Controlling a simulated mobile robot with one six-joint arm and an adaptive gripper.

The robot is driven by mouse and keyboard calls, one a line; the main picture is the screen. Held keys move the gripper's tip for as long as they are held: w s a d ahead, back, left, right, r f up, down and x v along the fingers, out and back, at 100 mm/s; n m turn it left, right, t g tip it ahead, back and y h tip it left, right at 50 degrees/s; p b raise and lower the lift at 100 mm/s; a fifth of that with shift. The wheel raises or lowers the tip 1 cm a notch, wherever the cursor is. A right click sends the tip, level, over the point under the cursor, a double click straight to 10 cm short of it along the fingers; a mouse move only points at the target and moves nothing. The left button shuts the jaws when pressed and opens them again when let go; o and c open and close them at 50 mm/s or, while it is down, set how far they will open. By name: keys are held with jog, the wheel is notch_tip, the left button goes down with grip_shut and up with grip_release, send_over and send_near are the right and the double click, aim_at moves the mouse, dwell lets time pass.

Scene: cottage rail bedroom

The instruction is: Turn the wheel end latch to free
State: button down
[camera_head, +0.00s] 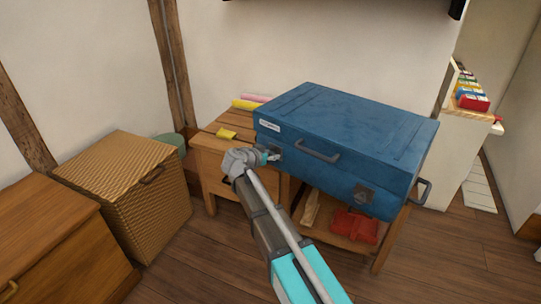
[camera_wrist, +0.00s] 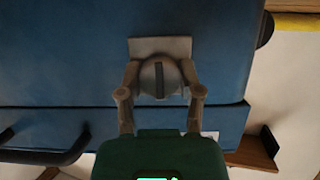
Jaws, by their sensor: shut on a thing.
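A blue suitcase (camera_head: 335,130) lies flat on a low wooden stand. Its left latch has a grey plate and round knob (camera_wrist: 160,79) with a dark raised bar. A dark rounded piece, possibly a wheel (camera_wrist: 265,29), shows at that end of the suitcase. My gripper (camera_wrist: 160,76) is shut on the knob, one finger on each side; in the head view the gripper (camera_head: 268,157) largely covers this latch. The other latch (camera_head: 363,195) is right of the carry handle (camera_head: 317,152).
A wicker hamper (camera_head: 145,200) and wooden chest (camera_head: 60,235) stand to the left. A red item (camera_head: 355,225) lies on the stand's lower shelf. Yellow and pink rolls (camera_head: 250,100) lie behind the suitcase. Open floor (camera_head: 450,255) shows at right.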

jog(key=n+g+h+b, duration=0.1)
jog(key=n, duration=0.2)
jog(key=shift+a+f+h, duration=0.1)
jog(key=shift+f+h, duration=0.05)
jog(key=shift+h, duration=0.25)
jog(key=n+g+h+b, duration=0.1)
jog(key=n+h+b, duration=0.1)
jog(key=n, duration=0.1)
jog(key=shift+f, duration=0.1)
jog(key=n+h+b, duration=0.2)
jog(key=n+b, duration=0.1)
jog(key=n, duration=0.1)
jog(key=shift+f+n, duration=0.1)
jog(key=shift+n, duration=0.2)
jog(key=shift+n+t+h+b, duration=0.3)
jog(key=shift+n+h+b, duration=0.45)
jog(key=shift+n, duration=0.55)
jog(key=shift+c, duration=1.3)
grip_release()
jog(key=shift+r, duration=0.2)
